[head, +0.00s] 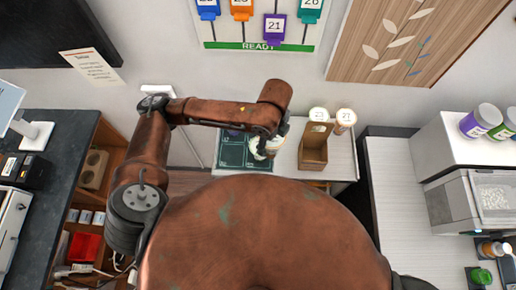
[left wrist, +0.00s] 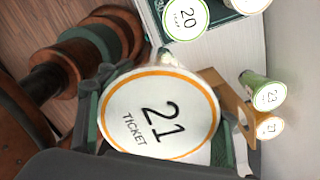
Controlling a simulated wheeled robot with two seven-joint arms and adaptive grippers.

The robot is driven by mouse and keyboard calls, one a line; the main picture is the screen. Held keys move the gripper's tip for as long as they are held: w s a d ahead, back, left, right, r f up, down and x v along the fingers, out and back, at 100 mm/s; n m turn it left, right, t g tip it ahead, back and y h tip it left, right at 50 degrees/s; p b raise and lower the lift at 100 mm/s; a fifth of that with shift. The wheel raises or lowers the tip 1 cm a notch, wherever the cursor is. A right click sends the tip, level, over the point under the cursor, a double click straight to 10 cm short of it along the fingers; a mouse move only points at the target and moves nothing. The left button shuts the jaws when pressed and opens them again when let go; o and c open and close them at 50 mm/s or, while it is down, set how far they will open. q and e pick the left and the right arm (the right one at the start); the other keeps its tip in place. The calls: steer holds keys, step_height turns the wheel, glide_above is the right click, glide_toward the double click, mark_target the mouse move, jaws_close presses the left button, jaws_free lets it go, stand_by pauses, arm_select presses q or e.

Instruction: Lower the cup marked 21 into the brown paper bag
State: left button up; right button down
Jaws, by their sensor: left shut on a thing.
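The cup marked 21 (left wrist: 160,115) has a white lid with an orange rim and fills the middle of the left wrist view. My left gripper (left wrist: 155,118) is shut on it, with a finger on each side. In the head view the left gripper (head: 268,148) holds the pale cup (head: 260,155) at the right edge of the dark green tray. A brown open-topped container (head: 313,150), apparently the paper bag, stands to the right of it. In the left wrist view this container (left wrist: 236,106) is partly hidden behind the held cup. My right gripper is out of view.
The dark green tray (head: 231,151) lies on the white table, with a cup marked 20 (left wrist: 186,18) on it in the left wrist view. Two lidded cups (head: 318,114) (head: 346,117) stand close behind the brown container. Bare table lies right of the container.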

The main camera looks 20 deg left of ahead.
arm_select(q)
steer(key=w+d+r, duration=0.3)
steer(key=w+d, duration=0.3)
steer(key=d, duration=0.2)
steer(key=w+d+r, duration=0.4)
steer(key=w+d, duration=0.1)
steer(key=d, duration=0.4)
steer(key=shift+w, duration=0.35)
